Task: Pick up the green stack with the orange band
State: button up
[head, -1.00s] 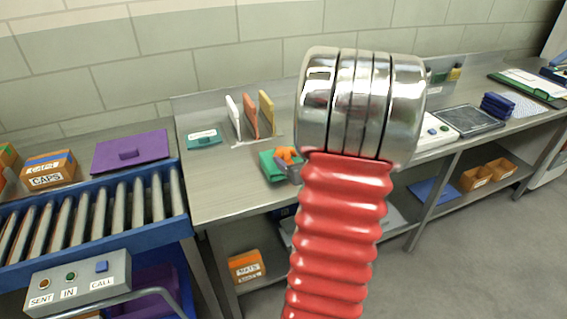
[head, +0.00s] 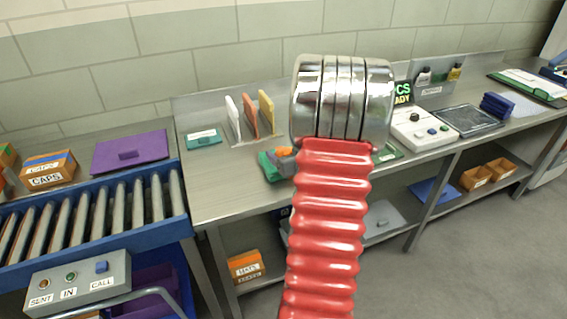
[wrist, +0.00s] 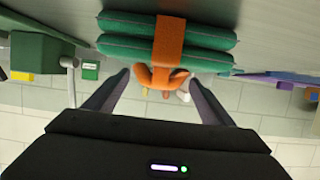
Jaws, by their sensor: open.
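The green stack (wrist: 200,40) shows at the top of the wrist view, as green layers with an orange band (wrist: 169,45) around the middle. An orange loop (wrist: 145,76) sticks out from the band towards me. My gripper (wrist: 158,81) is open, with one dark finger on each side of the loop. I cannot tell whether the fingers touch it. In the head view the green stack (head: 268,167) lies on the steel bench, left of my red arm.
Upright white, red and yellow dividers (head: 251,116) stand behind the stack, with a teal item (head: 203,138) to their left. A roller conveyor (head: 95,215) with a purple panel (head: 131,152) behind it is on the left. A white control box (head: 420,130) stands right of my arm.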

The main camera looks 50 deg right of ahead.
jog(key=shift+x, duration=0.85)
jog(key=shift+c, duration=0.2)
jog(key=c, duration=1.4)
jog(key=shift+r, duration=0.1)
jog(key=shift+r, duration=4.95)
